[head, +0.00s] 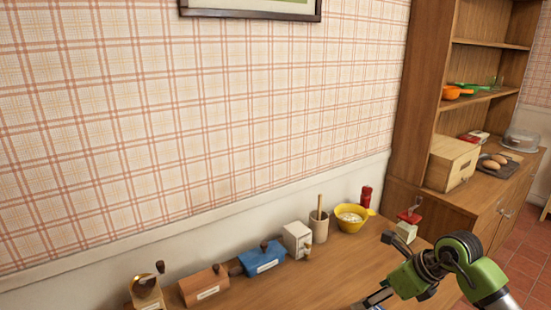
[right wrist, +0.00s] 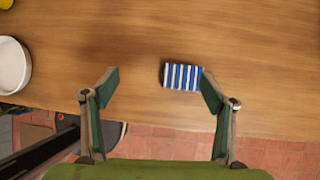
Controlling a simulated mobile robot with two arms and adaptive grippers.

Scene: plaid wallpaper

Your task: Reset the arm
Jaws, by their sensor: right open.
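My right arm comes in from the lower right of the head view, bent over the wooden table. Its gripper (head: 384,268) is above the table's right part. In the right wrist view the two fingers of the right gripper (right wrist: 158,80) are spread wide with nothing held. A small blue-and-white striped block (right wrist: 181,76) lies on the table in that view, within the finger gap and close to the right finger. I cannot tell whether they touch. My left gripper is not in view.
On the table (head: 320,277) stand a yellow bowl (head: 351,217), a red-topped grinder (head: 408,224), a mortar with pestle (head: 319,227), a white box (head: 297,240), a blue box (head: 262,258) and an orange-brown box (head: 204,285). A wooden shelf unit (head: 421,90) stands at right.

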